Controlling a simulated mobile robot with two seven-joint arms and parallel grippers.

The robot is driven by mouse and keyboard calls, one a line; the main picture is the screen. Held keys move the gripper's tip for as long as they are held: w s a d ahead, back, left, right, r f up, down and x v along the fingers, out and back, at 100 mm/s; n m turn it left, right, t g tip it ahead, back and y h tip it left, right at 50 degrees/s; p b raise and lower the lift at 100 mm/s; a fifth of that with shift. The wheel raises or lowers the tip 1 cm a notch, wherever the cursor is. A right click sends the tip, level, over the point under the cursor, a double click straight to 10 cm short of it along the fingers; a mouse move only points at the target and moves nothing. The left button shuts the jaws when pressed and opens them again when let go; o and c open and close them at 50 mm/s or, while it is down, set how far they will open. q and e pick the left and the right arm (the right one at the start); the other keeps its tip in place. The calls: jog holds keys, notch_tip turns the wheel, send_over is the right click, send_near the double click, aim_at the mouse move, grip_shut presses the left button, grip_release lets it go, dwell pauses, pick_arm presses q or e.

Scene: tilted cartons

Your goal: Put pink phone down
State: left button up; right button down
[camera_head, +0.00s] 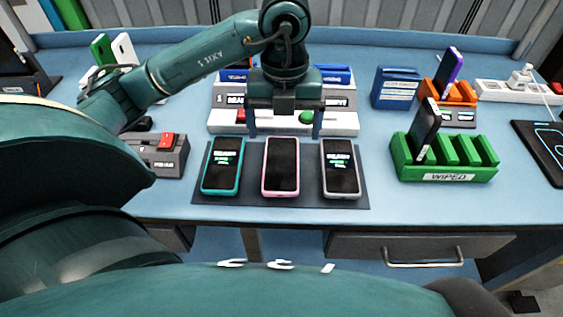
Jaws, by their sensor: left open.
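The pink phone (281,166) lies flat, screen up, on a dark mat (310,201) in the middle of the table. It lies between a teal phone (223,165) on its left and a white phone (341,168) on its right. My left gripper (284,128) is above and behind the pink phone, with its fingers spread wide and pointing down. Nothing is between the fingers, and they look apart from the phone. The pink phone's screen is dark, while the other two screens show text. My right gripper is not in view.
Behind the mat stands a white and grey station (220,118) with a green button. A green rack (445,158) labelled WIPED holds a dark phone (425,128) at the right. A grey box (160,153) with a red switch is at the left. The table's front strip is clear.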

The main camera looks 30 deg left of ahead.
aim_at(282, 162)
pick_arm(q)
notch_tip(282, 162, down, 4)
jog(key=shift+r, duration=0.2)
jog(key=f, duration=0.3)
jog(key=shift+s+a+f+p, duration=0.2)
jog(key=shift+f+p, duration=0.1)
jog(key=shift+p, duration=0.1)
jog(key=shift+f, duration=0.65)
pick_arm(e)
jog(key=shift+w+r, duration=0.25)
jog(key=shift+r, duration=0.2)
pick_arm(q)
jog(key=shift+c, duration=0.4)
jog(key=shift+w+r, duration=0.1)
jog(key=c, duration=1.2)
